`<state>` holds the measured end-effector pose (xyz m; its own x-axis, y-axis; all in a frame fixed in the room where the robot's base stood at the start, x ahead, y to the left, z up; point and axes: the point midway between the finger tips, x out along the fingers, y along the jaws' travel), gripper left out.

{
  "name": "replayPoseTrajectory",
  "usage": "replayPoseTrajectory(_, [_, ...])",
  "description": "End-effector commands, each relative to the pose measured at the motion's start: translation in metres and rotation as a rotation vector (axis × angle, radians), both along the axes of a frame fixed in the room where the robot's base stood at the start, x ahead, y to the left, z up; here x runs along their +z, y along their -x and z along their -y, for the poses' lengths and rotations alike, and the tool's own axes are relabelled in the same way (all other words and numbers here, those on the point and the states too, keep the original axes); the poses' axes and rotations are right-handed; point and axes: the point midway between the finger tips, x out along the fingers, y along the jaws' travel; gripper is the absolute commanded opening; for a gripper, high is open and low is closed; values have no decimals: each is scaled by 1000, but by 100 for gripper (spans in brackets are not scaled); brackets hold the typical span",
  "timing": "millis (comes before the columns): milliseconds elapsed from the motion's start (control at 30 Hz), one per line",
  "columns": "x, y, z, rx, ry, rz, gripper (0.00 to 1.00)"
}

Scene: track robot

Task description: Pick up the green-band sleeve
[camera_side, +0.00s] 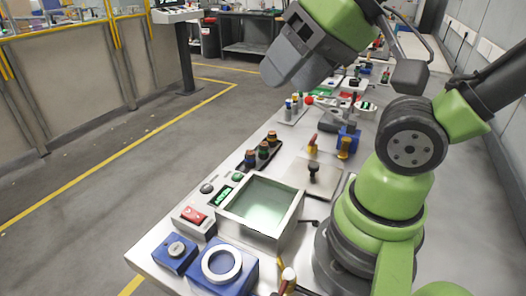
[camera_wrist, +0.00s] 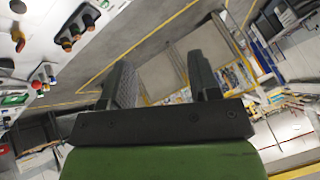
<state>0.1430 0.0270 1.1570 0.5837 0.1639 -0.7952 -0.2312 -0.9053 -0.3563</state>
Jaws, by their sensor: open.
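The middle one (camera_side: 263,149) looks to have the green band; the nearest (camera_side: 250,158) has a blue band, and the farthest (camera_side: 272,138) is too small to tell surely.
An open tray (camera_side: 231,219) with metal walls stands near the rack. A control box with a red switch (camera_side: 194,215) and blue blocks (camera_side: 176,252) are at the near end. A black knob (camera_side: 313,168) stands on a plate. More fixtures crowd the bench's far end.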

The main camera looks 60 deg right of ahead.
Motion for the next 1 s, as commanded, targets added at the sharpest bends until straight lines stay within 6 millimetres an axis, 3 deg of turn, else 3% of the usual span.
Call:
replayPoseTrajectory(167, [0,0,0,0,0,0,56])
replayPoseTrajectory(267, [0,0,0,0,0,0,44])
replayPoseTrajectory(633, [2,-9,4,-7,17,-21,44])
replayPoseTrajectory(767, [4,-37,19,-25,63,-84,44])
replayPoseTrajectory(1000, [-17,-107,75,-44,155,-252,44])
